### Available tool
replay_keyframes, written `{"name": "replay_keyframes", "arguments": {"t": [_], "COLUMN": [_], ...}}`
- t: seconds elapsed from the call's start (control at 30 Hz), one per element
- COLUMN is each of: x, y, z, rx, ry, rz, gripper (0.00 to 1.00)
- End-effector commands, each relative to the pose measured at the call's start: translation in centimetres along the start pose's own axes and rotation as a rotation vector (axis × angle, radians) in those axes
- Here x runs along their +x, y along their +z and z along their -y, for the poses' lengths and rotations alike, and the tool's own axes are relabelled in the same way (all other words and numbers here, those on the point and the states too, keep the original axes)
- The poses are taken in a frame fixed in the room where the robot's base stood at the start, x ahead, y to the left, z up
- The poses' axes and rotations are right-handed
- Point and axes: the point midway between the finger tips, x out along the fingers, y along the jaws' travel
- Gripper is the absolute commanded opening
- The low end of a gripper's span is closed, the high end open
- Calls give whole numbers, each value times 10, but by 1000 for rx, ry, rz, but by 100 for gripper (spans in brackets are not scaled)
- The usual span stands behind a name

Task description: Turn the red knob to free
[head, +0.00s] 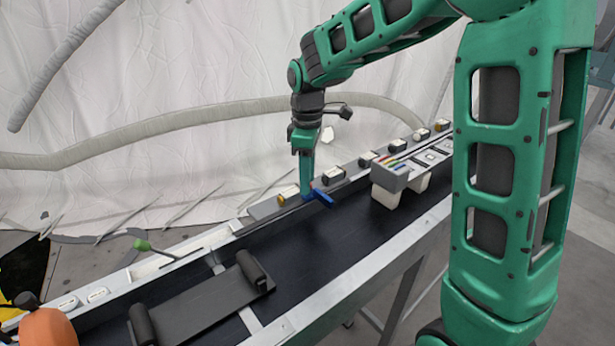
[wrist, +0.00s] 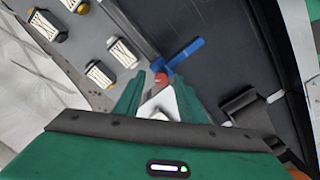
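The red knob (wrist: 161,78) shows in the wrist view between and just beyond my fingertips. A blue bar (wrist: 185,53) lies right beside it, pointing to the upper right. In the head view the blue bar (head: 321,195) sits at the far rim of the black conveyor, and only a sliver of red shows behind it. My gripper (head: 306,194) points down at this spot and hides most of the knob. In the wrist view my gripper (wrist: 159,77) has its two green fingers apart, with a gap on each side of the knob. Contact cannot be told.
Several small switch boxes (head: 333,174) line the conveyor's far rim. A grey-white control box (head: 393,172) stands on the belt to the right. A dark plate with rollers (head: 207,305) lies at the near left, and a green-tipped lever (head: 142,245) rises from the rim.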

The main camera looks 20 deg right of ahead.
Motion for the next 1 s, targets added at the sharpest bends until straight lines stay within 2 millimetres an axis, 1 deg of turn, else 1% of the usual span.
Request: {"name": "replay_keyframes", "arguments": {"t": [0.07,0.17,0.27,0.5,0.63,0.8,1.0], "x": [-3,-14,-30,-75,-93,-105,-107], "y": [0,-1,-1,-2,-2,-1,-1], "z": [0,0,-1,-3,-3,-3,-3], "rx": [-1,-1,-1,0,1,2,2], "ry": [0,2,2,3,3,1,0], "rz": [-1,-2,-3,-2,-2,-1,0], "gripper": [36,36,36,36,36,36,36]}}
